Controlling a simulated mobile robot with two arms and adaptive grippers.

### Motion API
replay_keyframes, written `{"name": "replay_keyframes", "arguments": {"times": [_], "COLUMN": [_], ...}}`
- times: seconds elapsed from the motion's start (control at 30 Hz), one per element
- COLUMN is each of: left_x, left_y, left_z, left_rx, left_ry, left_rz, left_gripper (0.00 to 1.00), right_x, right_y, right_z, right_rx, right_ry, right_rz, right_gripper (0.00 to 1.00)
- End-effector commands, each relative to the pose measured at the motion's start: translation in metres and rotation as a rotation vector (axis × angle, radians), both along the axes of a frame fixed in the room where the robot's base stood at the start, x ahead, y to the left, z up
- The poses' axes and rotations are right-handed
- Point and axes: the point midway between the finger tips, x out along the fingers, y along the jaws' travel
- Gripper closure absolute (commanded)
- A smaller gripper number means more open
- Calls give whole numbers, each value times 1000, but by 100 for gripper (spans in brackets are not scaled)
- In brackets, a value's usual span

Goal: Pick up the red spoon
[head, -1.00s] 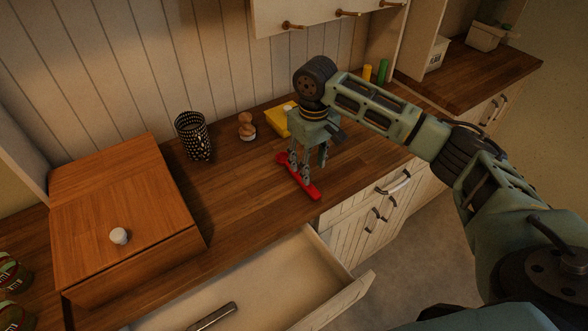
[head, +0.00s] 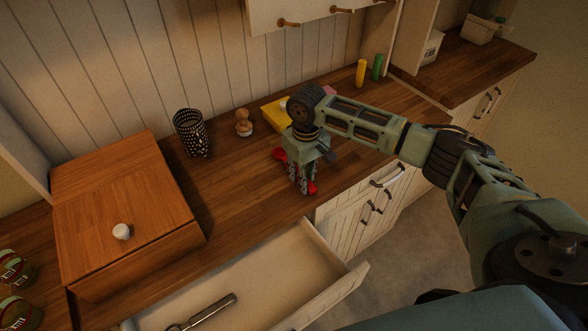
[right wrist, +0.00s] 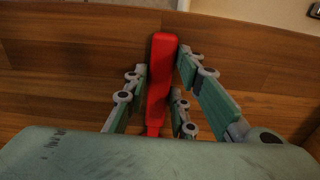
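The red spoon (head: 312,187) lies on the wooden counter near its front edge, above the open drawer's right end. My right gripper (head: 303,189) is over it, pointing down, and hides its middle; red shows on both sides. In the right wrist view the spoon's red handle (right wrist: 162,75) runs between the two fingers of my right gripper (right wrist: 164,68). The fingers are apart, one on each side, with a narrow gap at the left finger; contact on the right is hard to tell. My left gripper is not in view.
An open drawer (head: 330,281) below the counter holds a metal utensil (head: 208,312). A wooden box (head: 120,205) stands at left. A black patterned cup (head: 191,133), a wooden figure (head: 243,123) and a yellow item (head: 273,112) stand behind the gripper. Free counter lies left of it.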

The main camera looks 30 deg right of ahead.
Motion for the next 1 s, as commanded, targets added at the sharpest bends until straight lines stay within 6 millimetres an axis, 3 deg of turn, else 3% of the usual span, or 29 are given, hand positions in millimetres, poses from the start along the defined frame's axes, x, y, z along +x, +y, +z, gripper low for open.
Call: {"name": "replay_keyframes", "arguments": {"times": [0.23,0.63,0.9,1.0], "left_x": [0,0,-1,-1], "left_y": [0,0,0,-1], "left_z": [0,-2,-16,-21], "left_rx": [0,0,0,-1], "left_ry": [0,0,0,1], "left_rz": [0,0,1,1], "left_gripper": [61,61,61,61], "right_x": [0,1,2,-12], "right_y": [0,0,0,-22], "right_z": [0,5,41,51], "right_rx": [0,1,2,-2], "right_ry": [0,-2,-5,-1], "right_rz": [0,1,0,-4], "right_gripper": [100,100,100,100]}}
